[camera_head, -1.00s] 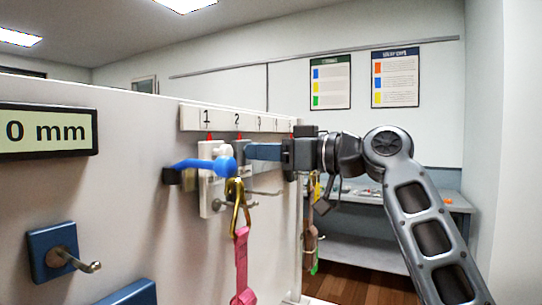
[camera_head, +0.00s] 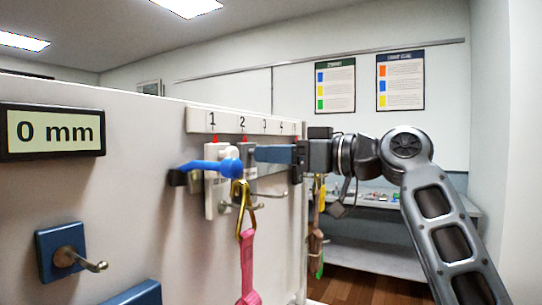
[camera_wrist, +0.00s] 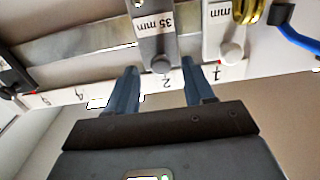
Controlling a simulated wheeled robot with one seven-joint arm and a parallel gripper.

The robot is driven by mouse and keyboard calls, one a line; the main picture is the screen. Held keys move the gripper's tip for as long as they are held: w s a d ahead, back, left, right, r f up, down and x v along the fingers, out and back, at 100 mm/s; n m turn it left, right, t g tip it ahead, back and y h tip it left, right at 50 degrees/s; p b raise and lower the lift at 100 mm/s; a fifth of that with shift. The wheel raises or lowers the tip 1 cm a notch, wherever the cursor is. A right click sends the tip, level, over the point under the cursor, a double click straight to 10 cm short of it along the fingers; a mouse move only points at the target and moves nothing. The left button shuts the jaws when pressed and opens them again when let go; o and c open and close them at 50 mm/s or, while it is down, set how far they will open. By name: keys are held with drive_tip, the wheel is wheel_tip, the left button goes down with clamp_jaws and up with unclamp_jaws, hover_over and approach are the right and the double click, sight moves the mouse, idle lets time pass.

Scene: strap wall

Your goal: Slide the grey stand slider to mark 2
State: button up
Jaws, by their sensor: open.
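The grey stand slider (camera_wrist: 155,35), labelled 35 mm, sits on the metal rail (camera_wrist: 80,45) at the numeral 2 of the white scale strip (camera_wrist: 95,90); it is partly hidden in the head view (camera_head: 249,157). A white stand (camera_wrist: 222,28) is beside it at mark 1, with a gap between them. My gripper (camera_wrist: 159,66) is open, its blue fingertips on either side of the grey slider's knob end, with gaps showing at both sides. In the head view my gripper (camera_head: 257,153) reaches in from the right. Whether the fingers touch the slider is unclear.
A display (camera_head: 53,131) reads 0 mm. A dark rail end (camera_wrist: 14,80) lies beyond the higher marks, and the rail between is clear.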

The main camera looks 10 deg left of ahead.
drive_tip(key=b+v, duration=0.1)
drive_tip(key=v, duration=0.5)
drive_tip(key=shift+d, duration=0.1)
